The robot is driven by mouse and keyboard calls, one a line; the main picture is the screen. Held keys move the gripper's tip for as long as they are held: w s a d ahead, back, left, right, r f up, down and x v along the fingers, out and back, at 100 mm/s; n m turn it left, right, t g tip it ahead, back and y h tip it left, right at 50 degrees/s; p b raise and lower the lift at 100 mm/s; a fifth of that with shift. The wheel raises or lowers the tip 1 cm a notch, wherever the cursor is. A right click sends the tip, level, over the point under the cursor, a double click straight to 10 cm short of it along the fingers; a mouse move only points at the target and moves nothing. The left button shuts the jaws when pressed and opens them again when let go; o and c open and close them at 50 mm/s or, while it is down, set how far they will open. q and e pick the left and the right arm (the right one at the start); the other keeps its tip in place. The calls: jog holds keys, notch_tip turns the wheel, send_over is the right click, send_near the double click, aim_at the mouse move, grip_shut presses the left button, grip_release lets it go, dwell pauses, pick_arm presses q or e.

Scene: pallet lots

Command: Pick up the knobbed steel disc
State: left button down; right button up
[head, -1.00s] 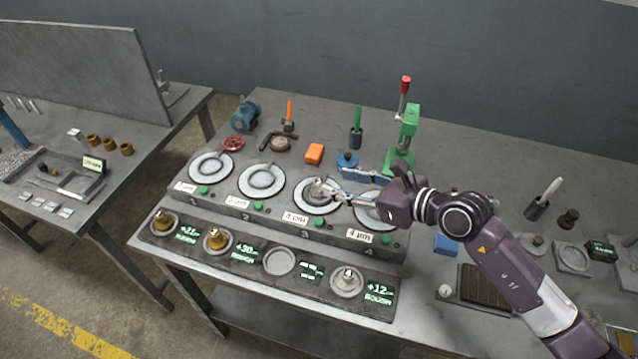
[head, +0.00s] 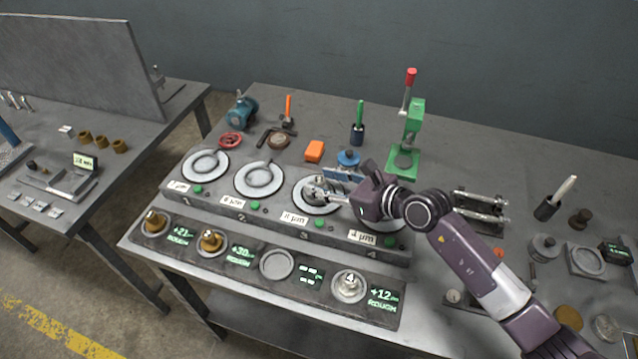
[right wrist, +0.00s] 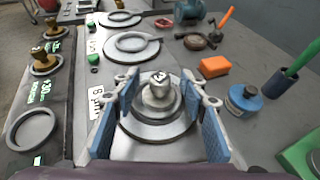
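A knobbed steel disc (head: 311,190) lies on the third round plate of the long grey console. It also shows in the right wrist view (right wrist: 158,95), upright, with a number on top of its knob. My right gripper (head: 328,190) reaches in from the right over that plate. In the right wrist view its two blue-padded fingers (right wrist: 160,112) stand apart on either side of the knob, with gaps visible. A second knobbed steel disc (head: 349,287), marked 4, sits in the front tray beside a +12 display. My left gripper is not in view.
Two brass knobbed weights (head: 211,241) sit in the front tray, with an empty round recess (head: 277,265). Behind the console stand an orange block (head: 314,151), a blue-topped jar (head: 348,158) and a green press (head: 408,140). My arm covers part of the fourth plate.

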jog(key=shift+x, duration=0.9)
grip_shut()
jog(key=shift+r, duration=0.1)
